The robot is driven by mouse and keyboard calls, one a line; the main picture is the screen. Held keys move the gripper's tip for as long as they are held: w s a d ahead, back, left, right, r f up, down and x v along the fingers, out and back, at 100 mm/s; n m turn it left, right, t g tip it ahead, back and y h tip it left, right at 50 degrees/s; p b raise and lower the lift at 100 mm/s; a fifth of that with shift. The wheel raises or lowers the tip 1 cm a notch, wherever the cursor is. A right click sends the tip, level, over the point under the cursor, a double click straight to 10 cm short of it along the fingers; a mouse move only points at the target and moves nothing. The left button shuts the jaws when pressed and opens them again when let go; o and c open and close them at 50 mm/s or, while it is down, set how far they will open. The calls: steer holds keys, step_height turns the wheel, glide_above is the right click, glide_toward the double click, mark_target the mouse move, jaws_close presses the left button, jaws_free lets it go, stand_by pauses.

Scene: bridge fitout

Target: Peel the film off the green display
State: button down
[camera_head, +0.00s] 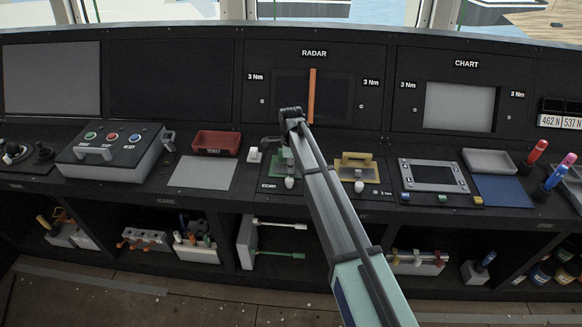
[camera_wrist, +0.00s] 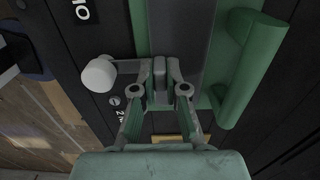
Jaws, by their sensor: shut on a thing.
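The green display (camera_head: 283,162) lies on the sloped console below the RADAR panel, partly hidden by my arm. In the wrist view the display (camera_wrist: 252,65) has a green frame with a raised green bar on its right. A smooth grey surface lies within the frame. My gripper (camera_wrist: 160,82) is over the frame's near edge, its fingers close together. It is shut on what I take to be the film's edge; the film is hard to tell from the grey surface.
A white knob (camera_wrist: 98,73) stands left of my fingers. A yellow-framed display (camera_head: 355,167) is to the right, a red tray (camera_head: 216,142) and a grey pad (camera_head: 204,172) to the left. Marker pens stand at the far right. Shelves with tools are below.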

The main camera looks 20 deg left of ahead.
steer(key=shift+r, duration=0.2)
steer(key=shift+r+p, duration=1.4)
steer(key=shift+r, duration=1.55)
